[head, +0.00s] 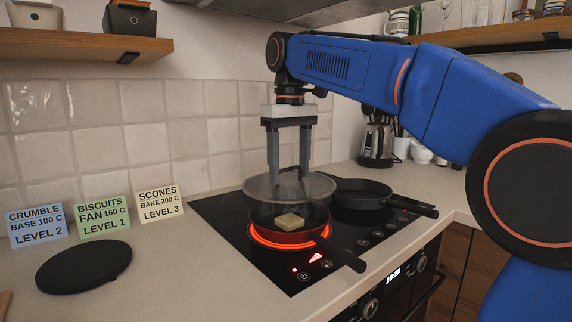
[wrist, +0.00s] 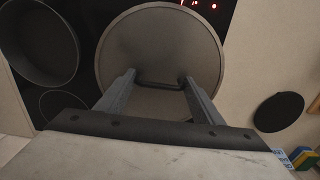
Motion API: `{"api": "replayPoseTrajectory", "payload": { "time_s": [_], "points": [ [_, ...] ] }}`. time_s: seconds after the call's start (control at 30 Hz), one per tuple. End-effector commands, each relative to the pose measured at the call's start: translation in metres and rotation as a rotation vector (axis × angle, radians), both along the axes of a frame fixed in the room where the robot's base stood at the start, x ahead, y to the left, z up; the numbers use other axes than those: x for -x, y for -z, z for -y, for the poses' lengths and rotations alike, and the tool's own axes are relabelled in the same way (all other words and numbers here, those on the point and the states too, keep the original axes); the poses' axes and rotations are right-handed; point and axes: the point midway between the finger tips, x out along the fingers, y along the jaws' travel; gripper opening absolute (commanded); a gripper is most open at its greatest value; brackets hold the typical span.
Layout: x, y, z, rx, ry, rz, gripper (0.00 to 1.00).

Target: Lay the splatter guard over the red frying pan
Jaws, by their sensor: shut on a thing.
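The splatter guard (head: 318,187) is a round, see-through grey mesh disc with a rim. My gripper (head: 289,174) points straight down, its fingers on the guard's dark handle (wrist: 160,84), and holds the guard roughly level. The red frying pan (head: 277,237) sits on the glowing front burner with a pale yellow block (head: 289,221) in it. The guard hangs above the pan, with a visible gap at the front. In the wrist view the guard's mesh (wrist: 150,40) fills the middle and hides the red pan.
A dark pan (head: 362,192) stands on the hob (head: 225,215) behind right, also in the wrist view (wrist: 40,45). A black disc (head: 83,266) lies on the left counter before three recipe cards (head: 103,217). A kettle (head: 375,142) stands at the back right.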

Motion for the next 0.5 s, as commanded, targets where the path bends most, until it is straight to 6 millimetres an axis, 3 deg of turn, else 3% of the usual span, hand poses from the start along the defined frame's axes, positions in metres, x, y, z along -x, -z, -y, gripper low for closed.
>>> {"api": "replayPoseTrajectory", "payload": {
  "time_s": [0.33,0.5],
  "points": [
    [0.002,-0.001,0.002,-0.006,0.000,-0.003,0.30],
    [0.002,0.010,0.001,-0.007,0.000,-0.004,0.30]
  ]
}}
